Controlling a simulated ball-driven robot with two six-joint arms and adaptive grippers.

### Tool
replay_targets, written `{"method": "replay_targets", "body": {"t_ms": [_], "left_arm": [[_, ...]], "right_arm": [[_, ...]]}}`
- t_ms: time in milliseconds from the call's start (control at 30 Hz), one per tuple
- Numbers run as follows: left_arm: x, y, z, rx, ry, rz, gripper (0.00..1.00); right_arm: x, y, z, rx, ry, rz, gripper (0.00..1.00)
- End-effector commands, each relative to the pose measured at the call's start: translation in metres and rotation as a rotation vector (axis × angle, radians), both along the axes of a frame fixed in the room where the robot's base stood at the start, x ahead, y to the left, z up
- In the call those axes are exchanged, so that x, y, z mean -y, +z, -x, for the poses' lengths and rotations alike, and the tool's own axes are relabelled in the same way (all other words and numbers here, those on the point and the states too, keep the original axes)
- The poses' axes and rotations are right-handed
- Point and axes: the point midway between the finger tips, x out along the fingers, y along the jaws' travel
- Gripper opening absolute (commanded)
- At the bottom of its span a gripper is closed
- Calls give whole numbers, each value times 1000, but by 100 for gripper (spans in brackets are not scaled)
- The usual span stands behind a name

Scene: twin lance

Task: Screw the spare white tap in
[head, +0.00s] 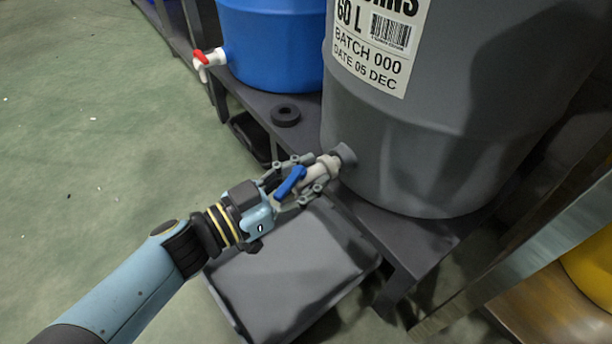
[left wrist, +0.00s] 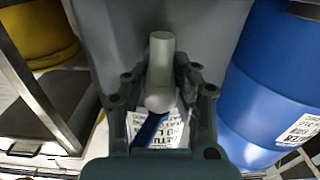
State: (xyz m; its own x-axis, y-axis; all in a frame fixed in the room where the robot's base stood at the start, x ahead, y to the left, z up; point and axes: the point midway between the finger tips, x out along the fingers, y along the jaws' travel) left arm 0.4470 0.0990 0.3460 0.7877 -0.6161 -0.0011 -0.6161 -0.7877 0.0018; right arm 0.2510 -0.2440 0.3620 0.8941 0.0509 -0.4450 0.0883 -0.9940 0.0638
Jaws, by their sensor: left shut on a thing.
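The white tap (head: 318,174) with a blue lever (head: 290,182) is held level at the low front of the grey barrel (head: 430,150). Its inner end meets or nearly meets the grey outlet collar (head: 345,155) on the barrel; I cannot tell whether it is threaded in. My left gripper (head: 298,182) is shut on the tap's body. In the left wrist view the tap (left wrist: 160,70) stands between the fingers (left wrist: 158,100), with the blue lever (left wrist: 149,130) hanging below. My right gripper is not in view.
A blue barrel (head: 270,45) with a red-levered white tap (head: 207,62) stands behind on the dark bench. A black ring (head: 285,115) lies on the bench near it. A grey tray (head: 285,270) sits below my left gripper. A metal rail (head: 540,250) runs at the right.

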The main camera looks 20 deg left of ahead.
Motion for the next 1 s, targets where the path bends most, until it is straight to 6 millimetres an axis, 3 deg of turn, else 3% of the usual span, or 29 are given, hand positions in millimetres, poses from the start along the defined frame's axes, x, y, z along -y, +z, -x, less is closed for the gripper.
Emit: {"method": "replay_targets", "body": {"t_ms": [1000], "left_arm": [[3,0,-4,1,0,0,0]], "right_arm": [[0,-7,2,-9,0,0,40]]}}
